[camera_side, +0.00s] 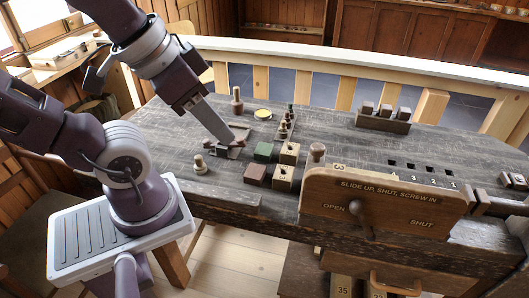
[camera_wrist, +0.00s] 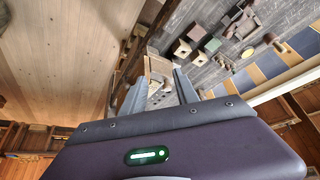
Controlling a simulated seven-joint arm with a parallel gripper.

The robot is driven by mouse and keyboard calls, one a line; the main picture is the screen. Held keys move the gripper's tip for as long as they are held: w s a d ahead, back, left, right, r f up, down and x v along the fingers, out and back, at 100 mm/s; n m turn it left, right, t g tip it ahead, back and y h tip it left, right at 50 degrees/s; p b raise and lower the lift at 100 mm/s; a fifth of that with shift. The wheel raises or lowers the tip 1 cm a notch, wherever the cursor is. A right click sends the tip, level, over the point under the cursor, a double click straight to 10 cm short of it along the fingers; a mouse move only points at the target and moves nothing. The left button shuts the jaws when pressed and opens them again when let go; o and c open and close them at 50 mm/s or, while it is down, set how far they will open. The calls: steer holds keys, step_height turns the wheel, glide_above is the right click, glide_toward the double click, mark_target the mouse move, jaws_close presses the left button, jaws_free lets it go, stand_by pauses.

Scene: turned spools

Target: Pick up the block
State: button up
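Several blocks stand together on the dark bench: a green one (camera_side: 264,151), a red-brown one (camera_side: 255,174), and two light wooden ones (camera_side: 289,153) and (camera_side: 283,178). They also show in the wrist view, with the green block (camera_wrist: 213,45) beside a wooden block (camera_wrist: 199,58). My gripper (camera_side: 229,144) slants down to the right, left of the blocks in the side view. In the wrist view its two grey fingers (camera_wrist: 158,72) stand apart, with no held block visible between them. The blocks lie beyond the right finger there. Its exact height is unclear.
A wooden panel with a lever (camera_side: 365,222) stands at the bench front. A rack of dark-topped pieces (camera_side: 383,119) stands behind. A turned peg (camera_side: 200,164), another peg (camera_side: 237,101) and a slim peg rack (camera_side: 287,124) surround the blocks. Bench space beyond the rack is clear.

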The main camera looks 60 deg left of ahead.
steer(key=o, duration=0.4)
steer(key=shift+o, duration=0.2)
steer(key=n+g, duration=0.5)
steer(key=n, duration=0.3)
glide_above(264, 148)
steer(key=d, duration=0.2)
step_height(264, 148, down, 20)
steer(key=shift+n+g, duration=0.3)
steer(key=shift+n, duration=0.1)
steer(key=f, duration=0.3)
steer(key=a+f, duration=0.1)
steer(key=f, duration=0.2)
steer(key=a+f, duration=0.1)
steer(key=f, duration=0.2)
steer(key=shift+f, duration=0.1)
